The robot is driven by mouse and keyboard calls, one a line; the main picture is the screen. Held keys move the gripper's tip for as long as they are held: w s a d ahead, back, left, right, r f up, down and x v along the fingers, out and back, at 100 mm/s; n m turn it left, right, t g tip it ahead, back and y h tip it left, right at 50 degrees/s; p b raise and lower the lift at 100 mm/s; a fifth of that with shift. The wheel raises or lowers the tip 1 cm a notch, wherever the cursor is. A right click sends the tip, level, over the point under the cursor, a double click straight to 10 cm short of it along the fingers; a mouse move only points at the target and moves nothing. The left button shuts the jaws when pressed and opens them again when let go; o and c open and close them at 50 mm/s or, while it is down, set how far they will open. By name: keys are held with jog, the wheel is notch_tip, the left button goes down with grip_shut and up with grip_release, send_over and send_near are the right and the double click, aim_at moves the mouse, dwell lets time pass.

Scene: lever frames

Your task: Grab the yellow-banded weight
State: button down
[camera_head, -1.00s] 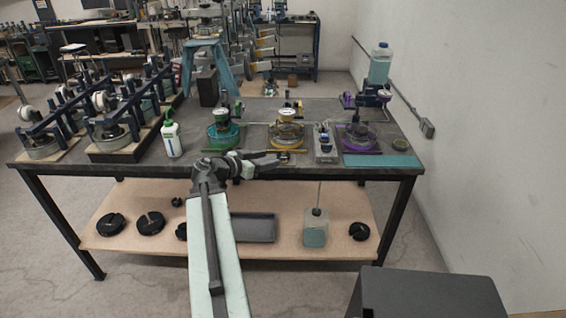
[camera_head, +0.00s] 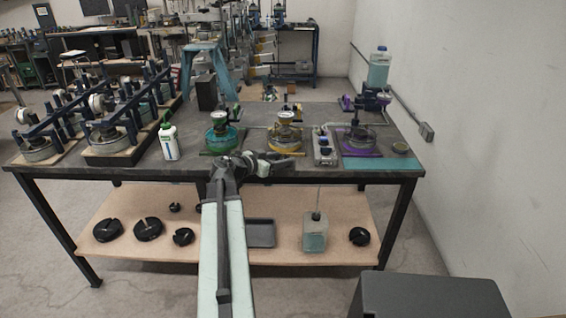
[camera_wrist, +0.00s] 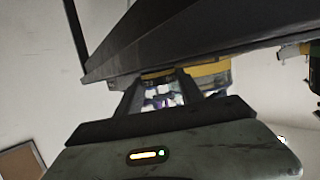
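I cannot tell for sure which thing is the yellow-banded weight. My gripper (camera_head: 283,162) is over the table's front edge, in front of the yellow-based device (camera_head: 285,140) and well left of that disc. In the wrist view my gripper (camera_wrist: 158,88) shows two fingers apart with a gap between them and nothing clearly held. A yellow-banded round thing (camera_wrist: 210,72) shows behind the fingers, partly hidden by a dark slab.
The workbench (camera_head: 125,174) also holds a white bottle (camera_head: 169,139), a green-based device (camera_head: 221,136), a grey box (camera_head: 323,150) and a purple-based device (camera_head: 358,140). Slotted black weights (camera_head: 149,229) and a clear bottle (camera_head: 315,236) stand on the lower shelf. A wall is at right.

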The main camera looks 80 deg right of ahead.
notch_tip(320, 180, up, 10)
jog(key=p, duration=1)
